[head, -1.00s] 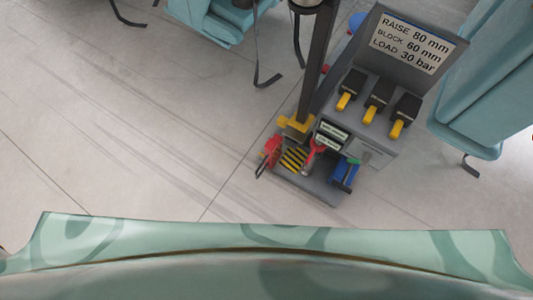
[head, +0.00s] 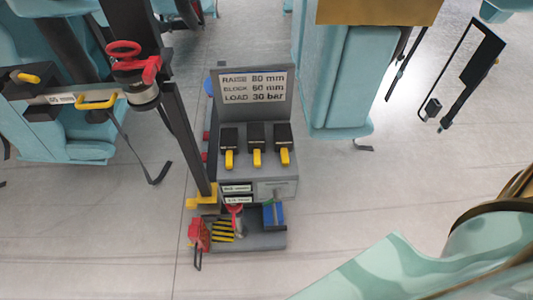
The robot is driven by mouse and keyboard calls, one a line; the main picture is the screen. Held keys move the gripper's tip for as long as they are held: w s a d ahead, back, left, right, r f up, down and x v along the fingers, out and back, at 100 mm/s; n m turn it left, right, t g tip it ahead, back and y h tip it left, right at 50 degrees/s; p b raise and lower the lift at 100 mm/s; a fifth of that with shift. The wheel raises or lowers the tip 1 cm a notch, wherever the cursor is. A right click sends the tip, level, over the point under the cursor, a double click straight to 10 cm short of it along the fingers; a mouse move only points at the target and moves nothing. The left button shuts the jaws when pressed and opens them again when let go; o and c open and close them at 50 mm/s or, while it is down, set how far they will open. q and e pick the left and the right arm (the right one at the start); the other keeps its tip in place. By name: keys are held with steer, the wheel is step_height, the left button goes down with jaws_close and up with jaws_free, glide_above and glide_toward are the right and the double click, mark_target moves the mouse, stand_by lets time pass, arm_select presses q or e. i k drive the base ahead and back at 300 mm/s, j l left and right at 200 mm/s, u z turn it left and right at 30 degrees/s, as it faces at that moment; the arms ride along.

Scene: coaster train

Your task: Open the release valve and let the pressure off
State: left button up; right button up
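A grey console (head: 245,185) stands on the floor in the middle of the head view. Its sign (head: 255,87) reads RAISE 80 mm, BLOCK 60 mm, LOAD 30 bar. Three black blocks with yellow levers (head: 256,158) sit in a row below the sign, levers pointing toward me. A red-handled part (head: 235,213) stands low at the console's front. A red handwheel (head: 124,50) sits above a metal cylinder (head: 143,95) at the upper left. I cannot tell which of these is the release valve. Neither gripper is in view.
A dark post (head: 182,130) with a yellow foot (head: 203,197) stands left of the console. A red item (head: 198,234) and a blue item (head: 272,215) sit on its low base. Teal seats (head: 340,85) flank it. The floor in front is mostly clear.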

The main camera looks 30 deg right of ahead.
mark_target(278, 195)
steer(key=z, duration=0.8)
steer(key=k+l, duration=0.05)
steer(key=l, duration=0.05)
